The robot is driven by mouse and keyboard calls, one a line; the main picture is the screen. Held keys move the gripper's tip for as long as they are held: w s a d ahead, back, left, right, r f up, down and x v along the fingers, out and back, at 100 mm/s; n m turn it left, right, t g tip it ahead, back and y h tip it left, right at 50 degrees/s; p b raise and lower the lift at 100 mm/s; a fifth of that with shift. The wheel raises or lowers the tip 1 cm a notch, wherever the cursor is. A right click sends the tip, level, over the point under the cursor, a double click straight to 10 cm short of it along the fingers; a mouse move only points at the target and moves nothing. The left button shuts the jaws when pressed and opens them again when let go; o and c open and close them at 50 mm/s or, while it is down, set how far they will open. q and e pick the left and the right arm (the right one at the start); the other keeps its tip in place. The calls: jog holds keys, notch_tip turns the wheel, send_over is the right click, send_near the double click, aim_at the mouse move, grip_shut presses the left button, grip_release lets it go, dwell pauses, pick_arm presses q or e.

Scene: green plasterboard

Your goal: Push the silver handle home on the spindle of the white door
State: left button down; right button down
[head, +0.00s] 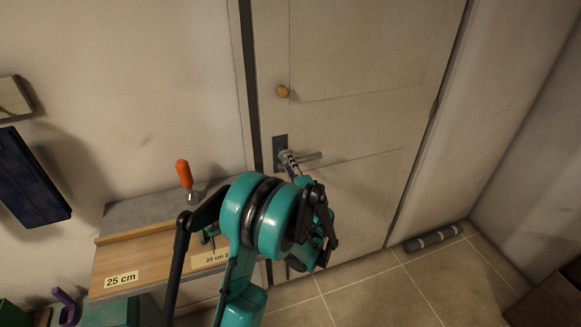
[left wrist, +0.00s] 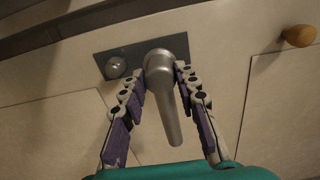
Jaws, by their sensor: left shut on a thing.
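The white door (head: 350,120) is closed in its frame. The silver handle (head: 311,157) sits at the dark lock plate (head: 278,143) on the door's left side, its lever pointing right in the head view. My left gripper (head: 289,158) reaches it from below. In the left wrist view the silver handle (left wrist: 165,90) shows between the two purple-padded fingers of my left gripper (left wrist: 160,78), which are shut on its hub end. The lock plate (left wrist: 112,56) lies behind, with a round cylinder beside the hub. The spindle is hidden by the handle. My right gripper is not in view.
A wooden knob (head: 283,91) sticks out of the door above the handle. A workbench (head: 150,215) at the left holds an orange-handled tool (head: 184,175) and a wooden board (head: 140,258). A grey roll (head: 433,238) lies on the tiled floor by the door's right side.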

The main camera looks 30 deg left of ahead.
pick_arm(q)
jog(key=shift+w+a, duration=0.1)
dwell(0.3)
jog(key=shift+x, duration=2)
jog(key=c, duration=1.1)
grip_release()
jog(key=shift+o, duration=0.3)
jog(key=v, duration=1.2)
jog(key=shift+a, duration=0.1)
